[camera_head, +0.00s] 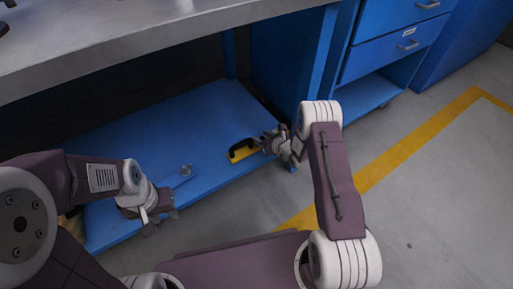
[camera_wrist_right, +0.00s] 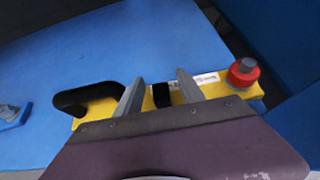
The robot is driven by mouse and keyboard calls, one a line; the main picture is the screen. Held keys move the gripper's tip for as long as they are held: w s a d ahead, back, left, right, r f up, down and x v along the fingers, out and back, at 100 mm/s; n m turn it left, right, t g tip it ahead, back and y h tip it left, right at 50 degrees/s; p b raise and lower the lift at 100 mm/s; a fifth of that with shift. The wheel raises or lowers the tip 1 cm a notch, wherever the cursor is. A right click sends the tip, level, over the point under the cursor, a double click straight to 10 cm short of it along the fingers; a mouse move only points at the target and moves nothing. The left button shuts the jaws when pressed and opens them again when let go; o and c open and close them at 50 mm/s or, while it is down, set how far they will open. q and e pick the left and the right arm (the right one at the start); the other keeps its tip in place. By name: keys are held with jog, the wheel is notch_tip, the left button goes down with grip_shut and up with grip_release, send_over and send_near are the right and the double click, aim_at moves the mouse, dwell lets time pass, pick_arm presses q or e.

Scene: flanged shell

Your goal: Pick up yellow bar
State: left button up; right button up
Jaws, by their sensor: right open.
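The yellow bar (camera_head: 241,153) lies on the blue lower shelf under the workbench, close to its front edge. In the right wrist view the yellow bar (camera_wrist_right: 217,90) has a black handle (camera_wrist_right: 88,97) at its left end, a red knob (camera_wrist_right: 243,72) at its right end, a white label and a black band. My right gripper (camera_head: 268,143) is at the bar's right end in the head view. In the right wrist view my right gripper (camera_wrist_right: 158,78) is open, its fingers on either side of the black band, covering parts of the bar. My left gripper (camera_head: 160,212) is near the shelf's front edge; its jaw opening is unclear.
The blue shelf (camera_head: 215,110) is mostly bare. A small grey-blue item (camera_head: 184,172) lies near my left gripper. The grey worktop (camera_head: 130,35) overhangs the shelf. Blue drawers (camera_head: 390,50) stand at the right. The floor beyond the yellow line (camera_head: 385,170) is clear.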

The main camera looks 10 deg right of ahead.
jog(key=shift+r, duration=0.1)
grip_shut()
dwell(1.2)
